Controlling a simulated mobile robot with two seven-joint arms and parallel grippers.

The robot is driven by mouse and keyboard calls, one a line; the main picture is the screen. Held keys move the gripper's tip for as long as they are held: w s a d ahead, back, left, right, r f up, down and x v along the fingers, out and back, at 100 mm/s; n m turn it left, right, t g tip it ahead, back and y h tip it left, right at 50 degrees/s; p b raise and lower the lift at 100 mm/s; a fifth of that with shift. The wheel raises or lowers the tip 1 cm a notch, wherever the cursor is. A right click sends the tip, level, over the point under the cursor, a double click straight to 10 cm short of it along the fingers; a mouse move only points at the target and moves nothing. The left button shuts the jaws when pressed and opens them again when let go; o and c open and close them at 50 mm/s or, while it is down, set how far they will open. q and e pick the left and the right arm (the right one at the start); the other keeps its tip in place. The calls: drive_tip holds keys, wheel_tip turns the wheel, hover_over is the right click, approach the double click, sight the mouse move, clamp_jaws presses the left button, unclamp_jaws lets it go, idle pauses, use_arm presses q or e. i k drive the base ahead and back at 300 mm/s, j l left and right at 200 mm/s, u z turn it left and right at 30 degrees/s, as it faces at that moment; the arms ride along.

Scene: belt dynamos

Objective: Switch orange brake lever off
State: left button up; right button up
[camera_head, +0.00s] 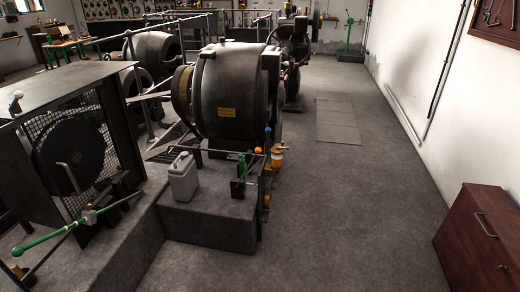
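A small orange ball knob (258,150) shows at the front right corner of the large dark dynamo (230,92), above the grey plinth. It seems to top the orange brake lever; its thin rod is hard to make out among the parts around it. A blue ball knob (267,130) sits just above and to the right of it. The lever's on or off position cannot be told. Neither of my grippers is in view.
A grey jerrycan (183,177) stands on the plinth (212,218). An amber oiler (278,156) is right of the orange knob. A green-handled rod (45,239) and mesh-fronted housing (75,150) are at left. A wooden cabinet (485,243) stands at right. Floor between is clear.

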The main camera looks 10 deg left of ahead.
sight(258, 151)
drive_tip(key=i+l+u, duration=0.1)
drive_tip(key=u, duration=0.45)
drive_tip(key=i+l+u, duration=0.5)
drive_tip(key=l, duration=0.2)
drive_tip(key=i+l+u, duration=0.1)
drive_tip(key=i+l, duration=0.35)
drive_tip(key=l, duration=0.3)
drive_tip(key=i+l, duration=0.15)
drive_tip(key=l, duration=0.2)
drive_tip(key=i+l, duration=0.35)
drive_tip(key=l, duration=0.3)
drive_tip(key=i+l+u, duration=0.1)
drive_tip(key=l, duration=0.25)
drive_tip(key=i+l, duration=0.25)
drive_tip(key=l, duration=0.1)
